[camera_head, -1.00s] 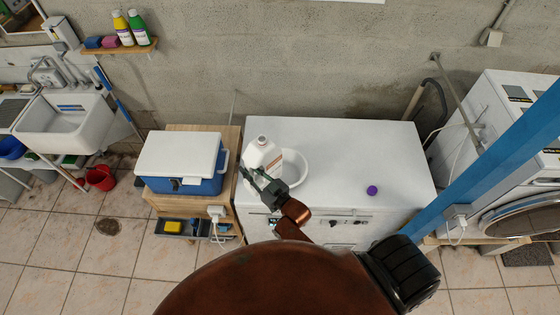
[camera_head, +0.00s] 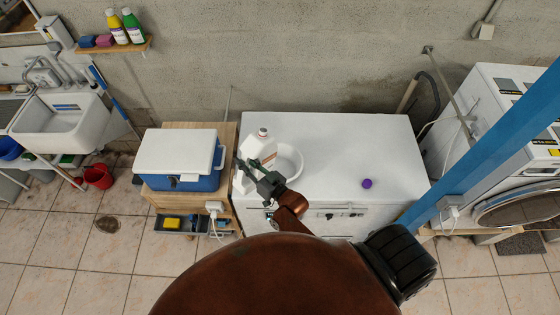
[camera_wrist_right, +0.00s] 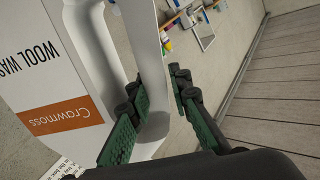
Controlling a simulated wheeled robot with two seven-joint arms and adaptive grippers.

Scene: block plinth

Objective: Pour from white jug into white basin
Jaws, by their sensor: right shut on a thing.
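The white jug (camera_head: 261,148), with an orange-and-white label, is over the left part of the white appliance top. In the right wrist view the jug (camera_wrist_right: 90,60) shows close up, with its looped handle between the fingers. My right gripper (camera_head: 258,178) is shut on the jug's handle; it also shows in the right wrist view (camera_wrist_right: 158,112). The white basin (camera_head: 296,160) stands just right of the jug, partly hidden behind it and the gripper. I cannot tell whether the jug's base touches the top. My left gripper is not in view.
A purple ball-like thing (camera_head: 367,183) lies on the right of the white appliance top (camera_head: 350,145). A blue cooler box (camera_head: 195,180) with a white lid stands close on the left. A blue post (camera_head: 500,150) rises at the right. The top's middle is clear.

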